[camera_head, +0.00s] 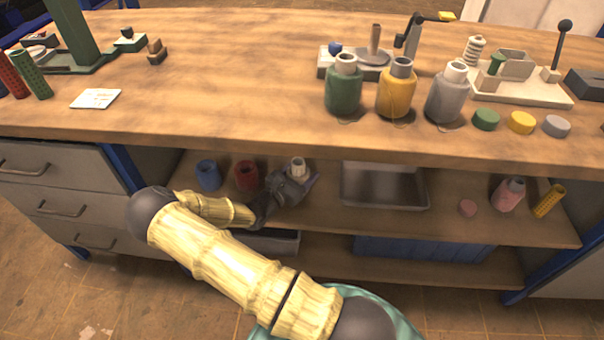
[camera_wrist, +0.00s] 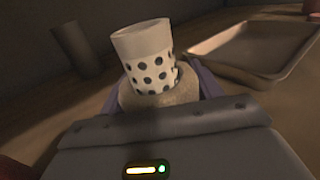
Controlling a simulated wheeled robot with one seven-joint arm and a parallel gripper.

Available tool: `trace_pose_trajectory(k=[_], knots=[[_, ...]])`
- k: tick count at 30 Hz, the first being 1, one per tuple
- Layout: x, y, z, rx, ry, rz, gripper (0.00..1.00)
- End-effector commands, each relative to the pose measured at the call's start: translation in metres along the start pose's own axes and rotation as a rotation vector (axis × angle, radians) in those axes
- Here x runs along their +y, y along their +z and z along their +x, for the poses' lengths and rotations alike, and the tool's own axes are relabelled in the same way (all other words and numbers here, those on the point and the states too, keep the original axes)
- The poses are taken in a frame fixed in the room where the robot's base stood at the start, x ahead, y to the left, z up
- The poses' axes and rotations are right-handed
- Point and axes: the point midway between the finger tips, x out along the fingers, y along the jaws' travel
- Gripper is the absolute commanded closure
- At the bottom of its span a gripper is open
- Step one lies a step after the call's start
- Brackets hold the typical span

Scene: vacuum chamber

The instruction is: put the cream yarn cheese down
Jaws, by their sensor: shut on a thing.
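The cream yarn cheese (camera_wrist: 170,100) is in my gripper (camera_wrist: 158,98), its pale perforated tube (camera_wrist: 146,52) standing up out of the jaws in the wrist view, slightly tilted. In the head view the cheese's pale top (camera_head: 298,164) shows at the end of my arm, at the lower shelf (camera_head: 330,222) under the bench. My gripper (camera_head: 303,182) is shut around it. The jaws and my wrist hide its lower part, so I cannot tell whether it touches the shelf.
A blue cylinder (camera_head: 208,175) and a dark red one (camera_head: 246,175) stand left of my gripper. A metal tray (camera_head: 385,187) lies to its right, also in the wrist view (camera_wrist: 250,52). A pink bottle (camera_head: 509,195) stands farther right. The bench top (camera_head: 240,95) overhangs the shelf.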

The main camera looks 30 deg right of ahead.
Motion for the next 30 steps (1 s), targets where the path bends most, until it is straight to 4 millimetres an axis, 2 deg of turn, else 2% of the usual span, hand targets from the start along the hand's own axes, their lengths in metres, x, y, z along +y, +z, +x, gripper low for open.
trace_pose_trajectory(k=[7, 8, 11, 22, 26, 30], knots=[[0.0, -0.002, 0.0, -0.001, 0.0, -0.001, 0.63], [0.0, -0.002, 0.0, 0.0, 0.0, -0.001, 0.34], [0.0, -0.002, 0.0, 0.0, 0.0, -0.001, 0.14], [-0.001, 0.001, 0.001, 0.001, -0.001, 0.0, 0.14], [0.0, 0.002, -0.011, 0.002, 0.001, -0.002, 0.14], [0.0, 0.003, -0.035, 0.002, 0.003, -0.001, 0.14]])
